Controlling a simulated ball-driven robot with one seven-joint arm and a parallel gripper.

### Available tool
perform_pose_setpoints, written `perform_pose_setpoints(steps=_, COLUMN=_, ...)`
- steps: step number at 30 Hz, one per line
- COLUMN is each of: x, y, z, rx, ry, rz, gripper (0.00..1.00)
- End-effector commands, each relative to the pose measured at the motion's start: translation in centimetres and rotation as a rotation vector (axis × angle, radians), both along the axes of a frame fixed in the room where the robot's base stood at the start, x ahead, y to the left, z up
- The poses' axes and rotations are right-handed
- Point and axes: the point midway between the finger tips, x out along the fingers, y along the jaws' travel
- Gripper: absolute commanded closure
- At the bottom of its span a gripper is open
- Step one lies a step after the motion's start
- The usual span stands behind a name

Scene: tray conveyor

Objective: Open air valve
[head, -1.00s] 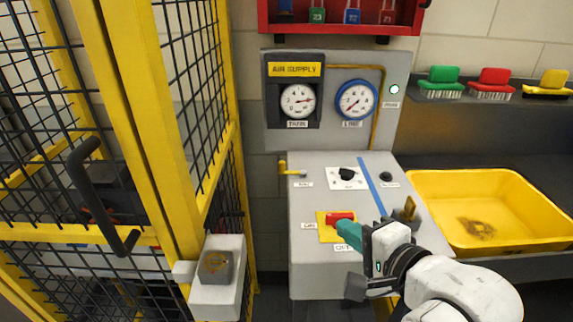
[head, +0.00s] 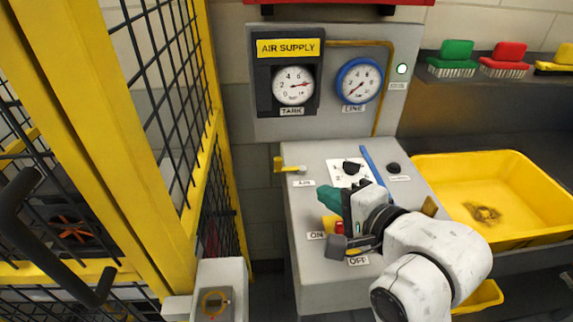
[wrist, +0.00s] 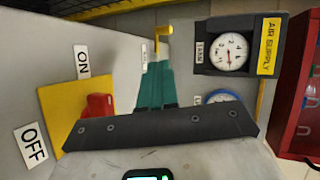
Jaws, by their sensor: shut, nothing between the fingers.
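The air valve is a small yellow lever handle (head: 290,165) at the upper left of the grey cabinet top, above a label reading AIR. Its handle also shows in the wrist view (wrist: 163,40), just beyond my fingertips. My gripper (head: 324,191) has teal fingers pressed together with nothing between them. It hangs over the cabinet, below and right of the valve in the head view, and a gap shows between them there. The air supply panel behind carries a TANK gauge (head: 293,86) and a blue-rimmed LINE gauge (head: 359,81), whose needle points to the lower left.
A red switch (wrist: 99,106) on a yellow plate (wrist: 62,112), marked ON and OFF, lies beside my gripper. A black knob (head: 352,167) is behind it. A yellow mesh fence (head: 170,180) stands at left; a yellow basin (head: 535,190) is at right.

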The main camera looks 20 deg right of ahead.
Motion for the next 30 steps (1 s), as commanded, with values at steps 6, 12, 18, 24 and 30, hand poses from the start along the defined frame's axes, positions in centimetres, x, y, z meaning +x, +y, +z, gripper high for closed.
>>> perform_pose_setpoints(steps=6, x=0.4, y=0.1, z=-0.2, rx=0.000, ry=0.001, rz=0.000, gripper=1.00)
perform_pose_setpoints(steps=12, x=2.9, y=0.5, z=-1.0, rx=0.003, ry=0.000, rz=0.001, gripper=1.00)
perform_pose_setpoints(steps=18, x=6.6, y=1.1, z=-2.2, rx=0.002, ry=0.000, rz=0.000, gripper=1.00)
perform_pose_setpoints(steps=24, x=10.1, y=1.7, z=-3.1, rx=0.002, ry=-0.001, rz=0.000, gripper=1.00)
perform_pose_setpoints(steps=30, x=12.5, y=2.0, z=-3.2, rx=0.002, ry=0.000, rz=-0.001, gripper=1.00)
